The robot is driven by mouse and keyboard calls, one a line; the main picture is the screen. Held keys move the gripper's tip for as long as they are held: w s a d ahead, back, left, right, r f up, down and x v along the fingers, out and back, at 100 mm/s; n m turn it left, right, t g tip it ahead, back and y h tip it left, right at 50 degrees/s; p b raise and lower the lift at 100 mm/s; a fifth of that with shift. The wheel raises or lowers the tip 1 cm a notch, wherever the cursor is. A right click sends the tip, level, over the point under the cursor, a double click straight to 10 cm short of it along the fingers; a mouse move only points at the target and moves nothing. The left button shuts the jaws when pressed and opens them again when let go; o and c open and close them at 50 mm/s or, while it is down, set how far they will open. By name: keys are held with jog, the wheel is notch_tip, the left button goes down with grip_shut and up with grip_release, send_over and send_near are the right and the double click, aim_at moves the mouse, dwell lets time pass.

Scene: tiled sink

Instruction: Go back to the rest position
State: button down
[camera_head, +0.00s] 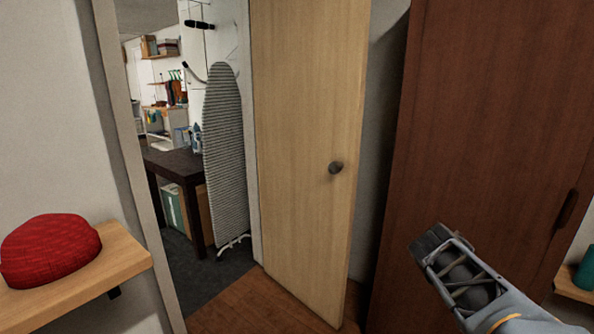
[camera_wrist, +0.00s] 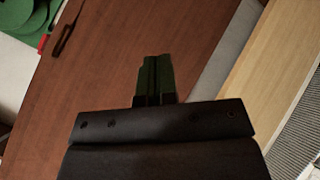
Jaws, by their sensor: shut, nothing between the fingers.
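My gripper (camera_head: 432,243) is raised at the lower right of the head view, in front of a dark red-brown wooden cabinet (camera_head: 490,120). In the wrist view my gripper (camera_wrist: 155,62) points at the same cabinet (camera_wrist: 110,60). Its fingers are together with nothing between them. It touches nothing that I can see.
A light wooden door (camera_head: 305,130) with a round knob (camera_head: 336,168) stands open left of the cabinet. Through the doorway are an ironing board (camera_head: 224,150) and a dark table (camera_head: 178,163). A red cushion-like object (camera_head: 50,250) lies on a wooden shelf (camera_head: 125,262) at left.

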jog(key=s+a+r+g+y+p, duration=0.1)
jog(key=s+a+y+p, duration=0.3)
jog(key=a, duration=0.5)
jog(key=s+a+r+g+y+p, duration=0.1)
jog(key=s+a+r+y+p, duration=0.3)
jog(key=s+a+p, duration=0.3)
jog(key=a+p, duration=0.1)
jog(key=a, duration=0.2)
jog(key=shift+n, duration=0.4)
jog(key=shift+s+d, duration=0.1)
jog(key=shift+d, duration=0.15)
